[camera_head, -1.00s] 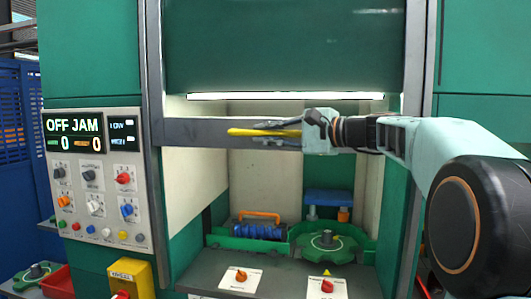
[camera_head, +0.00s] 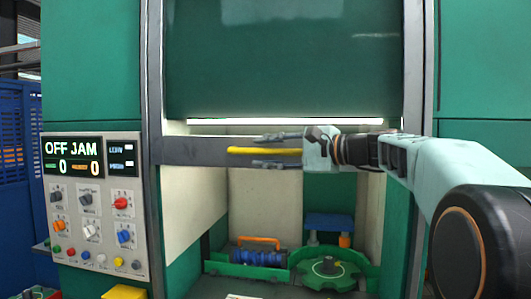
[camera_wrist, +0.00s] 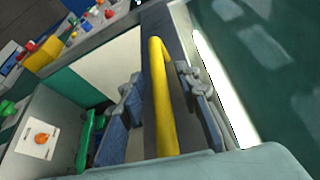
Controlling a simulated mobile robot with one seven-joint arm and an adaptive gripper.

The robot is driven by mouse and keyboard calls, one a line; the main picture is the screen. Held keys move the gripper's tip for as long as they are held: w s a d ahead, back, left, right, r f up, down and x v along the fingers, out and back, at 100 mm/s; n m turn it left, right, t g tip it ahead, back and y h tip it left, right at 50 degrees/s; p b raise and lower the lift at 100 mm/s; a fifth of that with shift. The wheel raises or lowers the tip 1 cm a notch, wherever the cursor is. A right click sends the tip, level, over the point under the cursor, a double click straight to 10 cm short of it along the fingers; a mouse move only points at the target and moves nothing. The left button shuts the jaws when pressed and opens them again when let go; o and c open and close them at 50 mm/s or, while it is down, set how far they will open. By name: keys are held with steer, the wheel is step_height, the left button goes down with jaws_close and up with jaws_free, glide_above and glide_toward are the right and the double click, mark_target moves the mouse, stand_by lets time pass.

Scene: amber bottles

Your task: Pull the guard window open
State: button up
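The guard window is a dark green see-through panel (camera_head: 285,60) with a grey bar (camera_head: 200,151) across the opening below it. A yellow handle (camera_head: 262,151) lies along the bar; it also shows in the wrist view (camera_wrist: 158,95). My gripper (camera_head: 278,150) is at the handle, reaching in from the right. One finger is above the handle and one below, with gaps on both sides. The wrist view shows my gripper (camera_wrist: 165,98) the same way, its fingers apart with the handle between them. The handle's right end is hidden behind the gripper.
A control panel (camera_head: 93,205) reading "OFF JAM" stands left of the opening. Grey posts (camera_head: 155,100) frame both sides. Inside, below the bar, are a green fixture (camera_head: 326,268), a blue part with an orange handle (camera_head: 258,256) and a blue block (camera_head: 328,222).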

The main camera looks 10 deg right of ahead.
steer(key=f+v, duration=0.1)
steer(key=v, duration=1.1)
steer(key=shift+r, duration=0.5)
